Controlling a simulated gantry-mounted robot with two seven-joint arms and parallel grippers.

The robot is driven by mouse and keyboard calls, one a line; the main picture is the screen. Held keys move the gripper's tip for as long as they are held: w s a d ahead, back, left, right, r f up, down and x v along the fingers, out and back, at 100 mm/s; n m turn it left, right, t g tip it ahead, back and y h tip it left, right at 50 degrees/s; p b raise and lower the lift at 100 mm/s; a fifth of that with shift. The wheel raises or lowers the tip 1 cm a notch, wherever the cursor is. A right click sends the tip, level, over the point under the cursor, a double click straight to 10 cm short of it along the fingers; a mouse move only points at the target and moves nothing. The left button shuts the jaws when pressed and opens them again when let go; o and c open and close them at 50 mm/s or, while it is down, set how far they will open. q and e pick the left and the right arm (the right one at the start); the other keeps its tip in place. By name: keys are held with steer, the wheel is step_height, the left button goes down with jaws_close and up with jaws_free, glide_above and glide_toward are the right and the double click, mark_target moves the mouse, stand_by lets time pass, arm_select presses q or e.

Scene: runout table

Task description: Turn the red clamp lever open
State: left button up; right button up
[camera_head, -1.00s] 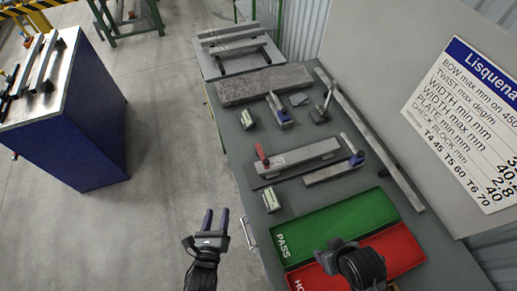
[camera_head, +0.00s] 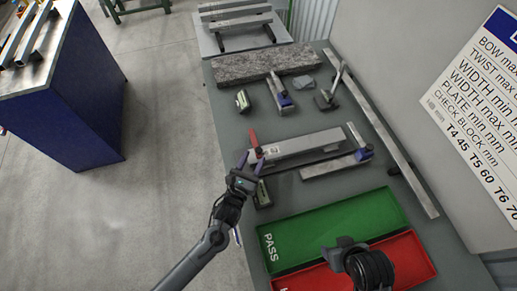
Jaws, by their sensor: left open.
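The red clamp lever (camera_head: 253,137) stands up at the left end of a grey metal bar (camera_head: 300,145) on the table. My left gripper (camera_head: 252,162) is open, just below the lever in the head view. Its two dark purple fingers point up toward the lever, with nothing seen between them. I cannot tell whether a finger touches the lever. The lower part of the clamp is partly hidden by the gripper. My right gripper (camera_head: 345,252) hangs over the red and green trays, and its fingers are not clear.
The green PASS tray (camera_head: 335,222) and the red tray (camera_head: 408,255) lie at the near side. A small gauge (camera_head: 262,195) sits beside my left gripper. A flat bar (camera_head: 335,167), a stone slab (camera_head: 262,63) and a long strip (camera_head: 385,135) lie on the table (camera_head: 225,125).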

mark_target(257, 152)
arm_select(q)
steer(key=shift+x, duration=2.5)
jaws_close()
